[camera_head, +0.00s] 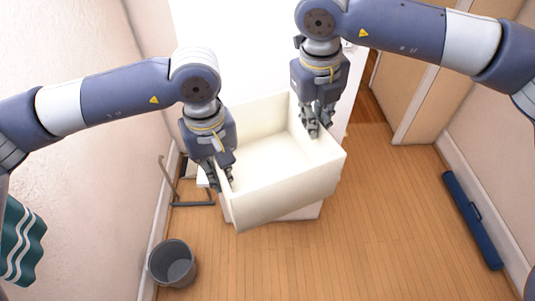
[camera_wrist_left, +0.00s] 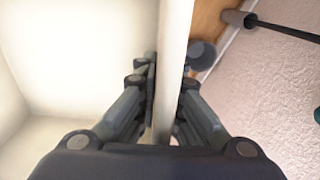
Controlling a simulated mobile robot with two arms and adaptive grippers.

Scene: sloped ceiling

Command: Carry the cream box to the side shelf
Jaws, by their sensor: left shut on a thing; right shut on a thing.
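The cream box (camera_head: 285,187) is an open-topped, empty box in the middle of the head view, held between my two arms and slightly tilted. My left gripper (camera_head: 222,183) is shut on its left wall. In the left wrist view the box wall (camera_wrist_left: 172,60) runs between the two fingers of the left gripper (camera_wrist_left: 168,105). My right gripper (camera_head: 318,128) is shut on the right wall of the box. The side shelf cannot be made out for certain; a white surface (camera_head: 235,50) stands behind the box, and a white base shows under it.
A grey bin (camera_head: 172,263) stands on the wooden floor at lower left. A grey metal frame (camera_head: 190,203) is by the left wall. A long dark blue case (camera_head: 472,220) lies along the right wall. A door (camera_head: 425,85) is at back right. Floor at front right is clear.

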